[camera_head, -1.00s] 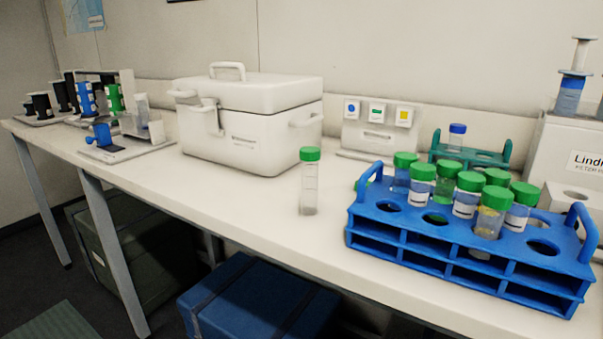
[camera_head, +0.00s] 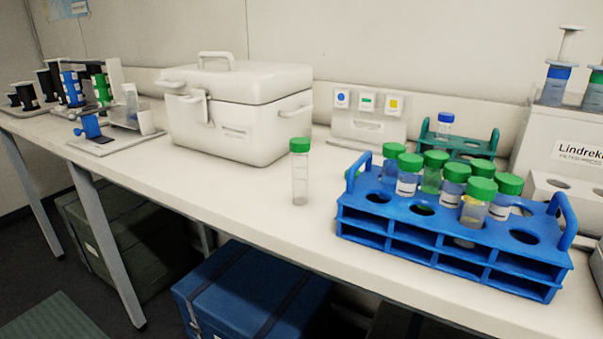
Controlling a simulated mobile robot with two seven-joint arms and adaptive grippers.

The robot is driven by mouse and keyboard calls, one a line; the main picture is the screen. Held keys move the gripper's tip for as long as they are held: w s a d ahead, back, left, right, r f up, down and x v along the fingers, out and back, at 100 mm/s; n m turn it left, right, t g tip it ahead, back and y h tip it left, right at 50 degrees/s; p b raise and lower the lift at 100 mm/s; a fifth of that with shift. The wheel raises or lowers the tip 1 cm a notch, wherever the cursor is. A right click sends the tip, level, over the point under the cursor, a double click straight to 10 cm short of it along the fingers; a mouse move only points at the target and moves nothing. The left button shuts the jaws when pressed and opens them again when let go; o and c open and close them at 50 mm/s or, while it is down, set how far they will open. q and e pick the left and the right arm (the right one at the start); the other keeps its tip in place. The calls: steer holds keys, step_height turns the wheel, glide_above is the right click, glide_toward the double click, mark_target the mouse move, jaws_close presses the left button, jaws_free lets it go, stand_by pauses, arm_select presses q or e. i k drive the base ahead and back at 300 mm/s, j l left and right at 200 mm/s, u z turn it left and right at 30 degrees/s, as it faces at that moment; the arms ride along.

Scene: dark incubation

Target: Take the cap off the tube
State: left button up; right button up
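A clear tube (camera_head: 300,182) with a green cap (camera_head: 299,145) stands upright on the white table, apart from the blue rack, to the left of it. The cap sits on the tube's top. The tube looks nearly empty. Several more green-capped tubes stand in the blue rack (camera_head: 455,270) at the right; some hold blue or yellowish contents. Neither of my grippers shows in the head view.
A white cooler box (camera_head: 240,125) with a handle stands behind the tube. A teal rack (camera_head: 480,149) holds a blue-capped tube (camera_head: 445,124). A small white panel (camera_head: 368,122) leans at the back. The table (camera_head: 250,210) is clear around the lone tube. Blue and green crates sit below.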

mark_target(300, 161)
steer(key=j+z, duration=0.1)
steer(key=z, duration=0.25)
steer(key=j+z, duration=0.15)
steer(key=z, duration=0.2)
steer(key=i+j+z, duration=0.1)
steer(key=z, duration=0.2)
steer(key=j+z, duration=0.25)
steer(key=j, duration=0.3)
steer(key=k+j+z, duration=0.1)
steer(key=j+z, duration=0.2)
steer(key=j, duration=0.25)
